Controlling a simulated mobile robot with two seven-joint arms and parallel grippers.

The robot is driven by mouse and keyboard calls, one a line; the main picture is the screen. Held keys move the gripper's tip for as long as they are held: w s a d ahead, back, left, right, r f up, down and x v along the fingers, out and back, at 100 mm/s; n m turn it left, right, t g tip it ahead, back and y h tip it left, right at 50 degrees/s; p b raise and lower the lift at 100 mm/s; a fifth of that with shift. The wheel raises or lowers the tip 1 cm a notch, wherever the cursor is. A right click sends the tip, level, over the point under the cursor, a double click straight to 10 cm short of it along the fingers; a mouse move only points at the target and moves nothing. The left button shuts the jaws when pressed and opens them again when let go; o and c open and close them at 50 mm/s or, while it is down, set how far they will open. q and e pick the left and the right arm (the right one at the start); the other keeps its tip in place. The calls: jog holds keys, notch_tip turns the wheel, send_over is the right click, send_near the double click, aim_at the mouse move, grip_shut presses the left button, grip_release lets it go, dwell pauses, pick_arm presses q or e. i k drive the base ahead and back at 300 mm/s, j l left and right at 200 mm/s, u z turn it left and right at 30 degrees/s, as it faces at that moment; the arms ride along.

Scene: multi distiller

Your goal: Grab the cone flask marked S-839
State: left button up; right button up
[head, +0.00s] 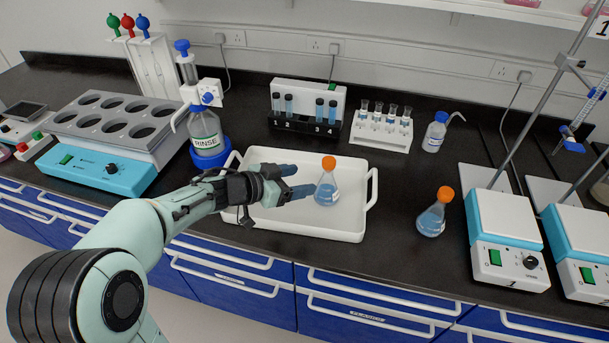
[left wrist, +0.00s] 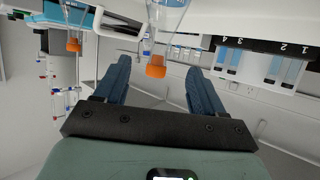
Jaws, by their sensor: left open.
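One cone flask (head: 326,192) with blue liquid and an orange stopper stands upright in the white tray (head: 262,221). A second, similar cone flask (head: 432,219) stands on the black bench right of the tray. No S-839 marking is readable on either. My left gripper (head: 299,181) is open and empty over the tray, its fingers pointing right at the tray flask, just short of it. In the left wrist view, a flask's orange stopper (left wrist: 156,68) shows between the open fingers, with its body cut off at the top; another orange stopper (left wrist: 73,45) is farther left. My right gripper is not in view.
A RINSE bottle (head: 206,135) stands behind my left forearm. A dark test tube rack (head: 305,122) and a white vial rack (head: 381,134) stand behind the tray. Hotplate 1 (head: 506,235) is at the right. Bare bench lies between the tray and the right flask.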

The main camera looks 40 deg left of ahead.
aim_at(431, 222)
jog(key=k+j, duration=0.15)
jog(key=k, duration=0.35)
jog(key=k+j, duration=0.15)
jog(key=k, duration=0.35)
